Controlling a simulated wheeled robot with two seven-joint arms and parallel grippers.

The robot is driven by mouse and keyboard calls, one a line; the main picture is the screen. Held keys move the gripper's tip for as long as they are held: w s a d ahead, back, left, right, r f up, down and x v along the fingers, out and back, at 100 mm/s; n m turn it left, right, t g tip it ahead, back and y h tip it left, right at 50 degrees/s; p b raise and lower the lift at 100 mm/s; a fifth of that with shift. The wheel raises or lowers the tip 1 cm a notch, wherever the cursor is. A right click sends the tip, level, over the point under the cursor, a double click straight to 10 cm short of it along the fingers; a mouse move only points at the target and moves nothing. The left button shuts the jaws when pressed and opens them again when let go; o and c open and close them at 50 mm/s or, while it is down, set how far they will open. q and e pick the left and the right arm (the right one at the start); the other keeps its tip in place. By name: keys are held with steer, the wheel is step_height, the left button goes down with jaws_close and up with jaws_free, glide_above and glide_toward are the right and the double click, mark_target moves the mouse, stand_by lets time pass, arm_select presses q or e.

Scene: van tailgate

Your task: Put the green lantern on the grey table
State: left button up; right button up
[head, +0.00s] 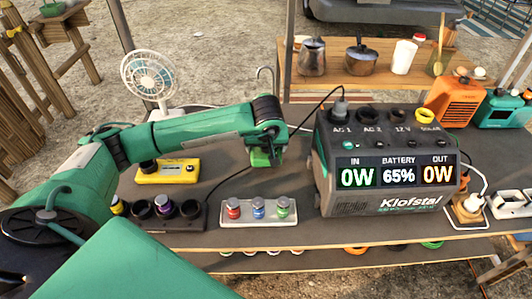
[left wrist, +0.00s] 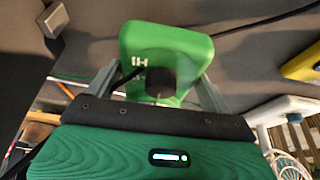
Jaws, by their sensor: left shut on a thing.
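My left gripper (head: 262,142) reaches over the grey table (head: 305,119), to the left of the power station. It is shut on a green boxy thing (head: 261,158), which I take for the green lantern. In the left wrist view the green lantern (left wrist: 195,48) sits between the two fingers, with white marks and a dark round part on its face. Most of it is hidden by the gripper in the head view. I cannot tell whether it touches the table. My right gripper is not in view.
The power station (head: 392,165) stands right of the gripper. A tray with small jars (head: 258,211), a yellow device (head: 168,171) and a white fan (head: 152,76) are close by. A black cable (head: 228,180) crosses the table. Orange (head: 459,103) and teal (head: 497,112) devices stand right.

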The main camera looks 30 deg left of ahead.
arm_select(q)
step_height(320, 180, down, 3)
steer(key=shift+r, duration=0.1)
stand_by(0.3)
